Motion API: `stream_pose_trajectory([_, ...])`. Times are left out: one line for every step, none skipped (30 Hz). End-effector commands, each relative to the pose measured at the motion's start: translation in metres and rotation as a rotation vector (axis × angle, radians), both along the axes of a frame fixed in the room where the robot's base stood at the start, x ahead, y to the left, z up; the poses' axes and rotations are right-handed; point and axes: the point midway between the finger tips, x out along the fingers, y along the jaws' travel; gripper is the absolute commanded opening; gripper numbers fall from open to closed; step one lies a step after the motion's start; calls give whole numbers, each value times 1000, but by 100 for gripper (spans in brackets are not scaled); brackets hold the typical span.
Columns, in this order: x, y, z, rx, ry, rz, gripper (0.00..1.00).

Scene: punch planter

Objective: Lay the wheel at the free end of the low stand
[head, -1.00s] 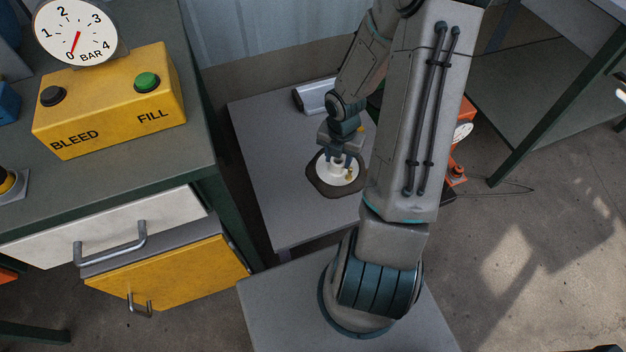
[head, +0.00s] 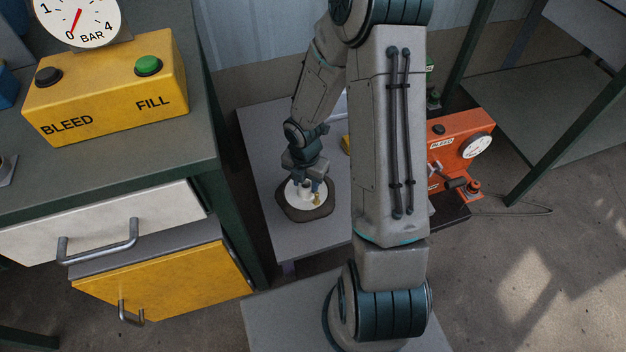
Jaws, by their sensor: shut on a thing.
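The wheel is a dark, thick, round-cornered ring (head: 318,212) with a white centre (head: 294,194), a pale hub and a small brass-coloured stem. My gripper (head: 305,184) points down at the hub from above and is shut on the wheel. The fingertips are small here and partly merge with the hub. The wheel lies flat over the near left part of the low grey stand (head: 262,150). I cannot tell whether it touches the top or hangs just above it. My arm hides the stand's right part.
A green bench with a yellow BLEED/FILL box (head: 105,92) and drawers (head: 165,280) stands close on the left. An orange gauge unit (head: 452,150) sits right of my arm. A yellow piece (head: 346,144) shows behind the arm. The stand's near end is bare.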

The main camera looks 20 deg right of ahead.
Motion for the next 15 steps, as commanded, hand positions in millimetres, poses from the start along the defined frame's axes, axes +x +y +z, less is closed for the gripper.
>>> stream_pose_trajectory([1,0,0,-1,-4,-1,0])
stream_pose_trajectory([1,0,-1,-1,-4,-1,0])
stream_pose_trajectory([1,0,-4,-1,-4,-1,0])
stream_pose_trajectory([1,0,-6,-1,-4,-1,0])
stream_pose_trajectory([1,0,-9,0,-3,-1,0])
stream_pose_trajectory([1,0,-14,0,-3,0,0])
stream_pose_trajectory([1,1,-18,0,-3,1,0])
stream_pose_trajectory([1,1,-21,0,-4,1,0])
stream_pose_trajectory([1,1,-26,-1,-4,1,0])
stream_pose_trajectory([1,0,-30,-1,-4,1,0])
stream_pose_trajectory([1,0,-33,-1,-4,0,0])
stream_pose_trajectory([1,0,-36,0,-3,0,0])
stream_pose_trajectory([1,1,-38,0,-3,1,0])
stream_pose_trajectory([1,1,-39,-1,-4,1,0])
stream_pose_trajectory([2,1,-39,0,-4,1,0])
